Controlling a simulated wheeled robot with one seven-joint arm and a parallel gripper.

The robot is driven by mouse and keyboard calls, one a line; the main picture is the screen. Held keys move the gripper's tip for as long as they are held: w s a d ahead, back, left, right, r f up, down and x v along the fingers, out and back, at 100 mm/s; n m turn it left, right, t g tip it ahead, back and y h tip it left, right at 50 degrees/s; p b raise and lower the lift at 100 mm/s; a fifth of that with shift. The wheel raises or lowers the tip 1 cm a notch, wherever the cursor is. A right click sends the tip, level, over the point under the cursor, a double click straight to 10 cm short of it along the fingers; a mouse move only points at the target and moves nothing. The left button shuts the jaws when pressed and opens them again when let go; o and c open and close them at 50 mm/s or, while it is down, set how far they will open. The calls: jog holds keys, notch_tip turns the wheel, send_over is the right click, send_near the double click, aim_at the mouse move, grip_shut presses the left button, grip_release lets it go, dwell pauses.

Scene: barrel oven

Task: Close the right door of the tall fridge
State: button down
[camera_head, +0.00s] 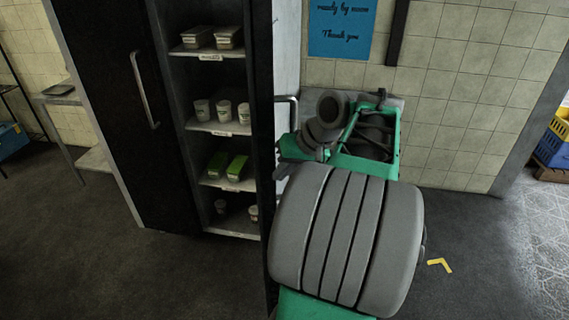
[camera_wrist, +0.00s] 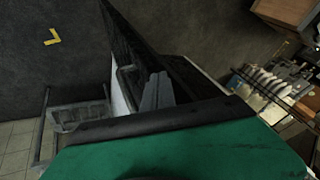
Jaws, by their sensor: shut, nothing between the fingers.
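The tall fridge's right door (camera_head: 262,130) stands open, seen nearly edge-on in the head view. Its bar handle (camera_head: 290,112) sticks out on the right side. The open compartment shows shelves (camera_head: 217,127) with cups and boxes. The left door (camera_head: 115,110) is black and shut. In the wrist view a dark panel (camera_wrist: 135,40), apparently the open door, slants across. My gripper (camera_wrist: 157,92) shows there as grey fingers, shut and empty, close to the panel; I cannot tell whether they touch. In the head view my arm hides the gripper and the door's lower outer side.
A blue notice (camera_head: 342,28) hangs on the tiled wall. A side table (camera_head: 65,98) stands left of the fridge, and crates (camera_head: 553,145) are at the far right. A yellow floor mark (camera_head: 440,264) lies right of my arm. The floor in front of the left door is clear.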

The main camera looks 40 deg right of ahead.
jog(key=s+d+r+m+p, duration=0.1)
jog(key=s+d+r, duration=0.2)
jog(key=s+d, duration=0.4)
jog(key=w+a+f, duration=0.3)
jog(key=w+f, duration=0.4)
jog(key=w, duration=0.2)
jog(key=shift+a+f+t, duration=0.35)
jog(key=shift+a+t, duration=0.05)
